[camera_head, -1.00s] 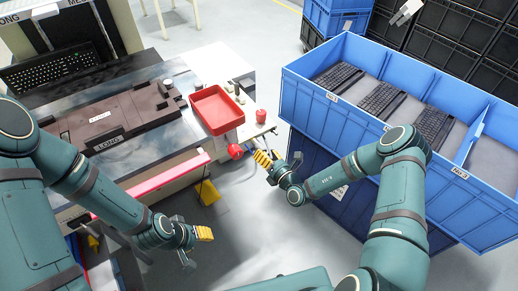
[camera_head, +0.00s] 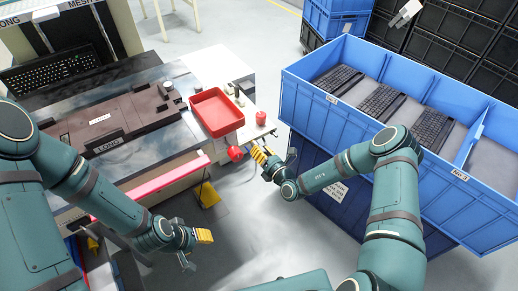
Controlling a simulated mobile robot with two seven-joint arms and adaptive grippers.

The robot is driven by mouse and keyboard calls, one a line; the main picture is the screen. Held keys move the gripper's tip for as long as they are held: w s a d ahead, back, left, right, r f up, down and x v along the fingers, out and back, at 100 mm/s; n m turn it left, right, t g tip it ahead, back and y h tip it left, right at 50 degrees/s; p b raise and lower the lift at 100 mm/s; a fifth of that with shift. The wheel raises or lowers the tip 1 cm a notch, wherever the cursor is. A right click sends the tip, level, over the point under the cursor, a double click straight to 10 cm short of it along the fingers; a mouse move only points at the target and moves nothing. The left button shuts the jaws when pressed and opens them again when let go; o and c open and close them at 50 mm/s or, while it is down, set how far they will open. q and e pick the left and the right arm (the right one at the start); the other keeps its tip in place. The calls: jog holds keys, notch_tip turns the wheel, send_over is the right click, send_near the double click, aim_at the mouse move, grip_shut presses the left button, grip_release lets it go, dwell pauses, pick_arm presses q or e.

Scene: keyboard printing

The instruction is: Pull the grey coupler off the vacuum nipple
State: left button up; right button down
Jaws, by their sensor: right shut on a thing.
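My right gripper (camera_head: 259,156) has yellow fingers and is at the right end of the workbench, just right of a round red part (camera_head: 235,153). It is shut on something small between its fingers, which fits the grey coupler. The coupler and the vacuum nipple are too small and covered to make out, so I cannot tell whether they are joined. My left gripper (camera_head: 204,236) hangs in front of the bench at lower centre, away from these parts. Its finger gap does not show clearly, and I see nothing held in it.
A red tray (camera_head: 216,113) and a small red cup (camera_head: 261,117) stand on the bench's right end. A dark fixture (camera_head: 110,118) lies to their left. The floor between is clear.

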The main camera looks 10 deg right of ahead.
jog(key=c, duration=1.5)
grip_release()
grip_shut()
jog(key=shift+s+d, duration=0.1)
jog(key=shift+s, duration=0.1)
jog(key=shift+s+p, duration=0.15)
jog(key=shift+p, duration=0.2)
jog(key=shift+p+v, duration=0.8)
jog(key=shift+v, duration=0.7)
